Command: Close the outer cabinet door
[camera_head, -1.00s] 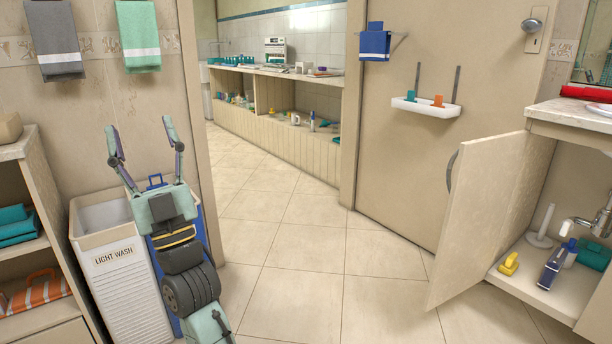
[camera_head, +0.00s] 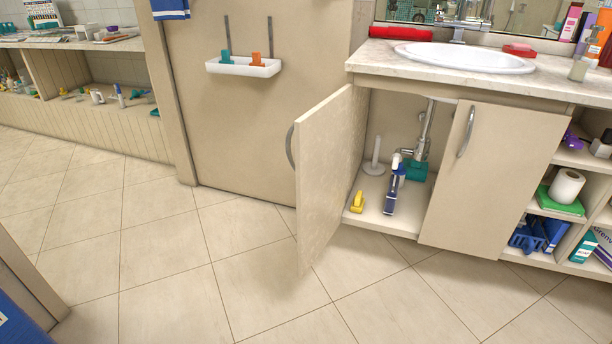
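The outer cabinet door (camera_head: 325,165) is the left door of the vanity cabinet under the sink. It stands wide open, swung out toward the room, with its curved metal handle (camera_head: 290,147) on its left edge. The other vanity door (camera_head: 490,178), with its own handle (camera_head: 467,131), is closed. Inside the open cabinet (camera_head: 372,215) are a yellow item (camera_head: 357,202), a blue and white bottle (camera_head: 391,191), a teal container (camera_head: 415,169), a white upright holder (camera_head: 375,160) and the drain pipe. My gripper is not in view now.
The tiled floor (camera_head: 200,270) in front of the open door is clear. A closed room door (camera_head: 228,120) with a white hanging tray (camera_head: 243,67) stands behind. The sink counter (camera_head: 400,60) lies above, with open shelves (camera_head: 567,210) at right. A doorway edge (camera_head: 22,275) is at lower left.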

